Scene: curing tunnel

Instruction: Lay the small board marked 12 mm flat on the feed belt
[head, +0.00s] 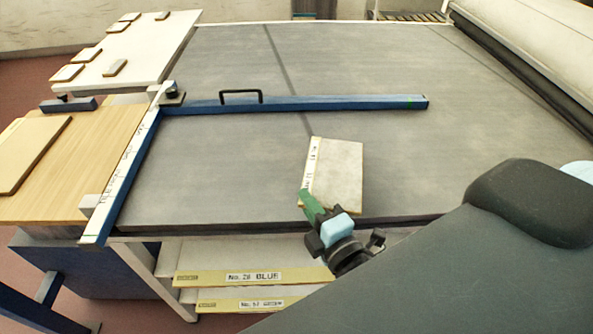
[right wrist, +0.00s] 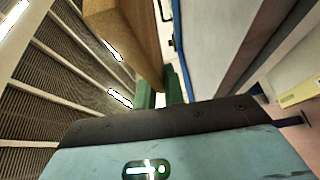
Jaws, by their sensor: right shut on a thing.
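A small pale board (head: 338,172) with a yellowish edge shows over the front part of the grey feed belt (head: 230,180). A white lettered strip runs along its left side; the lettering is too small to read surely. My right gripper (head: 311,203), with green fingers, is shut on the board's near left corner. In the right wrist view the board (right wrist: 125,40) is a large tan slab rising from the green fingers (right wrist: 164,90). I cannot tell whether the board touches the belt or how far it is tilted. My left gripper is not in view.
A blue fence bar (head: 310,103) with a black handle crosses the belt behind the board. A lettered rail (head: 125,185) borders the left side. A wooden table (head: 85,160) and a white table (head: 150,45) with small pieces stand left. Labelled shelves (head: 250,277) lie below the front edge.

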